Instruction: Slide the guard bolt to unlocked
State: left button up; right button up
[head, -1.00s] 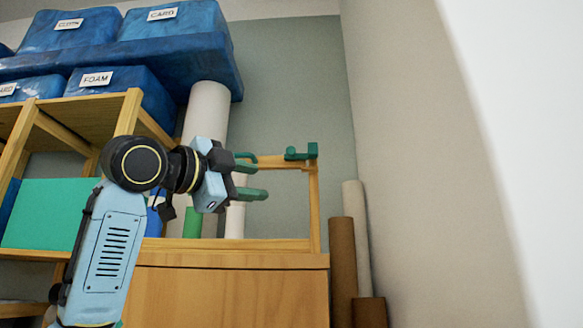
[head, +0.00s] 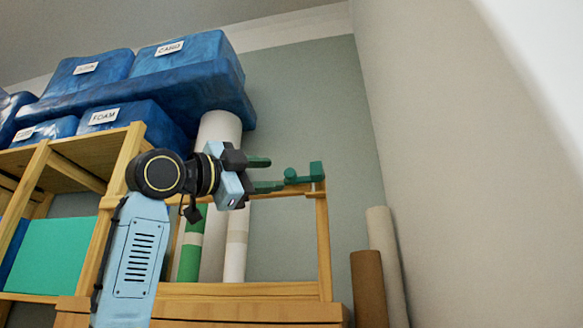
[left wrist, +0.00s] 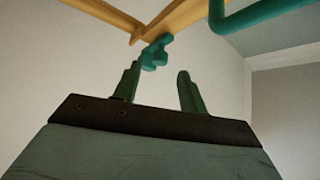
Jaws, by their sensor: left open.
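The guard bolt (head: 303,174) is a small green fitting with a round knob, on the top right corner of a wooden frame (head: 323,240). My left gripper (head: 272,174) is open and empty, its two green fingers pointing right at the bolt, with the lower fingertip close to the knob. I cannot tell whether they touch. In the left wrist view the teal bolt (left wrist: 156,52) shows just beyond the gap between the open fingers (left wrist: 159,72), nearer the left finger. My right gripper is not in view.
A teal bar (left wrist: 262,12) crosses the upper right of the left wrist view. Shelves with blue bins (head: 180,60) stand at the left. Brown and pale rolls (head: 369,285) lean by the wall at the right. Space right of the bolt is clear up to the wall.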

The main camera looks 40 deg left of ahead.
aim_at(286, 173)
pick_arm(q)
jog(key=p+x, duration=0.1)
jog(key=x, duration=0.4)
jog(key=shift+w+r+p, duration=0.2)
jog(key=shift+w+p, duration=0.1)
jog(key=shift+p, duration=0.1)
jog(key=shift+w+d, duration=0.1)
jog(key=shift+w, duration=0.4)
jog(key=shift+s, duration=0.1)
jog(key=c, duration=0.7)
jog(key=shift+r, duration=0.1)
grip_shut()
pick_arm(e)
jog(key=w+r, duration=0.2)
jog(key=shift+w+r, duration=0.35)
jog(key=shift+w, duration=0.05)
